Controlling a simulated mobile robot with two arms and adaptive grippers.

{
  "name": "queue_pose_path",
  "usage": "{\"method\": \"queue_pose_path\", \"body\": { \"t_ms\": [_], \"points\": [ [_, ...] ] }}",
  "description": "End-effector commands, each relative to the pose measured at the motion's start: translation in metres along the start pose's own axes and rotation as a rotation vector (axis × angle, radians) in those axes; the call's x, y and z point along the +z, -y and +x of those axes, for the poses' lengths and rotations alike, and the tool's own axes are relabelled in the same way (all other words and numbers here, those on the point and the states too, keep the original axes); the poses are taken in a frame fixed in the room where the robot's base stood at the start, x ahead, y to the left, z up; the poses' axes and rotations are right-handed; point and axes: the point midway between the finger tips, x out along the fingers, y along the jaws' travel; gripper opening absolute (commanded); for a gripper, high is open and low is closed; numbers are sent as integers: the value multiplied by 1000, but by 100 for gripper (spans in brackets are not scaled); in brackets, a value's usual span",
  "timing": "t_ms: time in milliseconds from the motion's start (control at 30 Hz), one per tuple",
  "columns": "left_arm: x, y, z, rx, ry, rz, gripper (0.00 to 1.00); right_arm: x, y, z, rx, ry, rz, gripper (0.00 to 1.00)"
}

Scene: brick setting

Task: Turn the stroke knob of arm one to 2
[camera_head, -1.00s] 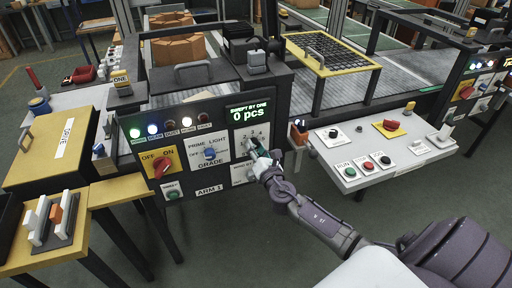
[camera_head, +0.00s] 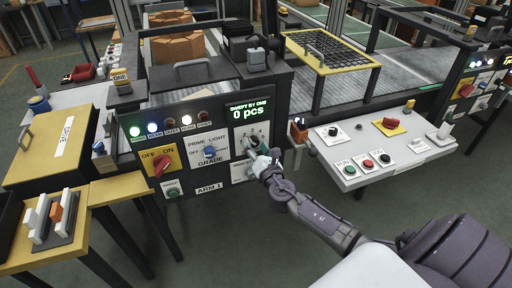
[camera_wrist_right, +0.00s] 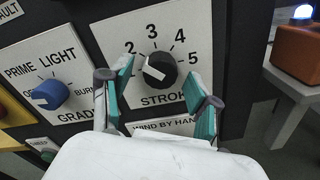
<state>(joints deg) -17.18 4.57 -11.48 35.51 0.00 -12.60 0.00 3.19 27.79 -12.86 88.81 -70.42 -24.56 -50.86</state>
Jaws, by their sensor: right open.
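The stroke knob (camera_wrist_right: 160,70) is black with a white pointer mark, on a white plate (camera_wrist_right: 205,30) with the numbers 2, 3, 4 and 5 showing around it. The pointer mark lies on the knob's left side, slanting up and left; the exact number it meets is hard to tell. My right gripper (camera_wrist_right: 160,98) is open, with one teal-padded finger on each side of the knob and gaps to it. In the head view, my right gripper (camera_head: 257,157) is at the ARM 1 panel (camera_head: 222,120) and hides part of the knob. My left gripper is not in view.
The blue prime light knob (camera_wrist_right: 50,94) is left of the stroke plate. A "WIND BY HAND" label (camera_wrist_right: 162,127) is just below it. The panel display (camera_head: 247,109) reads 0 pcs.

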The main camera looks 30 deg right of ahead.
Motion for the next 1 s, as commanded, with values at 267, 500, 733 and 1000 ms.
{"method": "queue_pose_path", "body": {
  "t_ms": [267, 500, 733, 1000],
  "points": [
    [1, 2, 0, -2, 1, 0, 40, -1, 0, -26, 0, -2, 0, 61],
    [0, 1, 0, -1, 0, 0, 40, -1, 1, -78, 0, -4, 0, 61],
    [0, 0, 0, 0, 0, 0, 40, -1, 0, -112, -1, -2, 1, 61],
    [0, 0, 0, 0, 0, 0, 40, 0, 0, -121, 0, 0, 0, 61]
  ]
}}
